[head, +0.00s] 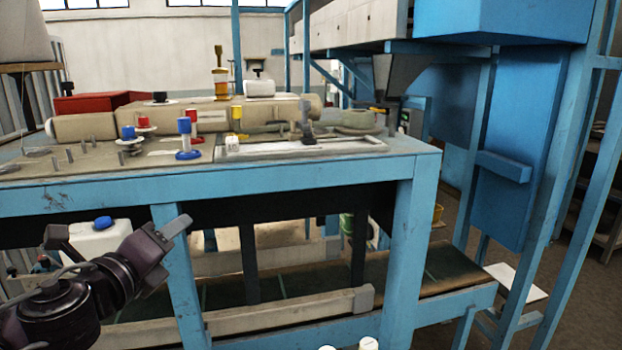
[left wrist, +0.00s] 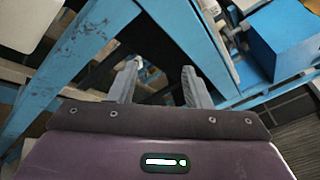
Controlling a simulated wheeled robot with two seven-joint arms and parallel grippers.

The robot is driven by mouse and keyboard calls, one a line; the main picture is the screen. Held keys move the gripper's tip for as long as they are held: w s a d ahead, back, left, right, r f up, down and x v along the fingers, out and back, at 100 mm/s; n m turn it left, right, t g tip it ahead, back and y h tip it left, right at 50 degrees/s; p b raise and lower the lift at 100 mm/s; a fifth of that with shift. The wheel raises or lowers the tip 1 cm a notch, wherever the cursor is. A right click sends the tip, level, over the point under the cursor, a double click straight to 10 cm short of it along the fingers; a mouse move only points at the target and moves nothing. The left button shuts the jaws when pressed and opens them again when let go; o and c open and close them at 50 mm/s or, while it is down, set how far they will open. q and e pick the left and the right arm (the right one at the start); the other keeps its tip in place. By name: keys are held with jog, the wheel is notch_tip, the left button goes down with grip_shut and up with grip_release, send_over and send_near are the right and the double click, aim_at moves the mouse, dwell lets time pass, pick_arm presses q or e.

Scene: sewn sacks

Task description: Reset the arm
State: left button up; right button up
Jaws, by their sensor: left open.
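My left arm comes in at the lower left of the head view. Its gripper (head: 172,232) is in front of the blue bench, below the bench top and close to a front leg. In the left wrist view the two grey fingers of the left gripper (left wrist: 160,82) stand apart with nothing between them. The bench's blue frame shows beyond them. My right gripper does not show in either view.
The blue bench (head: 300,172) carries spools (head: 185,138), a tan machine body (head: 200,112) and a white-framed tray (head: 300,150). Below it are a white jug (head: 100,240) with a blue cap and a dark conveyor belt (head: 400,275). A blue machine (head: 480,160) stands at right.

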pick_arm(q)
jog(key=s+d+f+n+g+y, duration=0.1)
jog(key=s+f+n+g+y, duration=0.1)
jog(key=f+n, duration=0.6)
jog(key=s+d+f+n+g+y, duration=0.1)
jog(key=s+f+n+g, duration=0.1)
jog(key=f+n, duration=0.6)
jog(key=s+f+n+g, duration=0.9)
jog(key=s+f+n, duration=0.2)
jog(key=s+f, duration=0.75)
notch_tip(320, 180, down, 32)
jog(key=s+g+b, duration=0.1)
jog(key=g+b, duration=0.1)
jog(key=s+a+f+g+b, duration=0.1)
jog(key=s+a+f, duration=0.2)
jog(key=s+f, duration=1.7)
